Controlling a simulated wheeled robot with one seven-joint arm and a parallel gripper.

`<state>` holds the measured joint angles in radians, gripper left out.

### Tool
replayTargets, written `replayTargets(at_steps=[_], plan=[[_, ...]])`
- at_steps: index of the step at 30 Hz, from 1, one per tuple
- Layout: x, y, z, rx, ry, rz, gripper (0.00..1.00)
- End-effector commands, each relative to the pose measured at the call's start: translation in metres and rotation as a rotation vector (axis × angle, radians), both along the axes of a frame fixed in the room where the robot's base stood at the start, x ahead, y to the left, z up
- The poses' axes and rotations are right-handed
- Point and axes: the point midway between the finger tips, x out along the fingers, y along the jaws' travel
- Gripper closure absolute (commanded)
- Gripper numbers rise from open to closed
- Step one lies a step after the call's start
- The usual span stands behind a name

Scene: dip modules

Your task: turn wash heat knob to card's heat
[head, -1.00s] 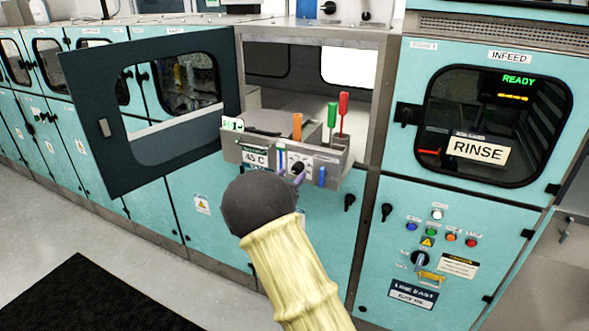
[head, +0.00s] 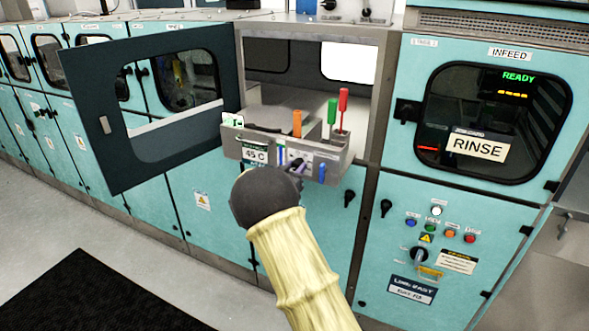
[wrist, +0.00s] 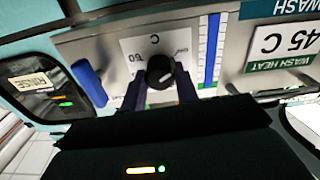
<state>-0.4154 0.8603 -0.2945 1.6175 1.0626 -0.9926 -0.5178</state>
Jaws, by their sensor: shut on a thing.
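The wash heat card (head: 255,152) reads 45 C and sits in a holder on the front of the grey control box. It shows upside down in the wrist view (wrist: 284,42). The black round wash heat knob (wrist: 160,72) stands on a white dial plate (wrist: 135,48) with an upside-down C and what looks like 60. A pale mark shows on the knob; its exact setting is hard to read. My gripper (wrist: 160,88) has a dark finger on each side of the knob and is shut on it. In the head view my gripper (head: 296,167) largely covers the knob.
Orange (head: 297,124), green (head: 332,112) and red (head: 343,106) handles stand up from the box. An open dark door (head: 150,165) hangs to the left. A RINSE card (head: 479,146) is on the right cabinet.

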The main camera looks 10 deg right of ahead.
Motion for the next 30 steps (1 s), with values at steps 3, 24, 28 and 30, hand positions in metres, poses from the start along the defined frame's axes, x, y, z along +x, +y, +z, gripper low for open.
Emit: replayTargets(at_steps=[3, 24, 28, 30], plan=[[-0.0001, -0.0002, -0.0015, 0.015, -0.011, -0.001, 0.93], [-0.0008, -0.0014, -0.0069, 0.394, -0.288, -0.002, 0.93], [-0.0007, -0.0010, -0.0066, 0.495, -0.360, 0.000, 0.93], [-0.0008, -0.0018, -0.0069, 0.549, -0.400, -0.001, 0.93]])
